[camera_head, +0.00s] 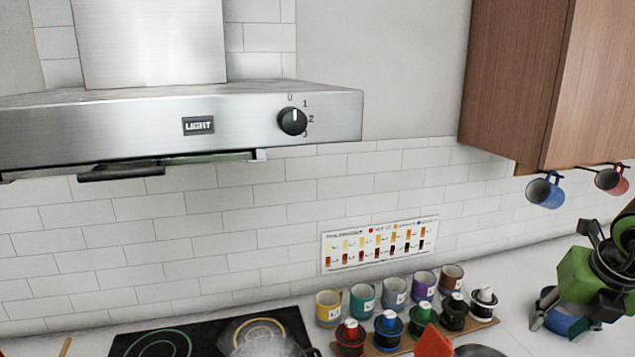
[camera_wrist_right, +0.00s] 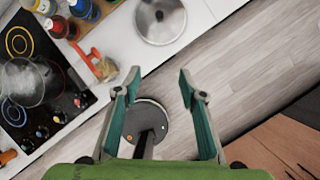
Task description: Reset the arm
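My right gripper (camera_head: 556,318), with a green body, hangs at the lower right of the head view, over the pale counter. In the right wrist view, its two teal-lined fingers (camera_wrist_right: 157,78) stand well apart with nothing between them, so it is open and empty. Below the fingers lie a wooden floor and a dark round part that looks like my own base. My left gripper is in neither view.
Several coloured mugs (camera_head: 394,292) and stoppered bottles (camera_head: 388,330) stand left of the right gripper. A blue mug (camera_head: 545,191) and a red mug (camera_head: 611,181) hang beneath a wooden cabinet (camera_head: 545,80). A range hood (camera_head: 180,125) is above the black cooktop (camera_head: 205,335).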

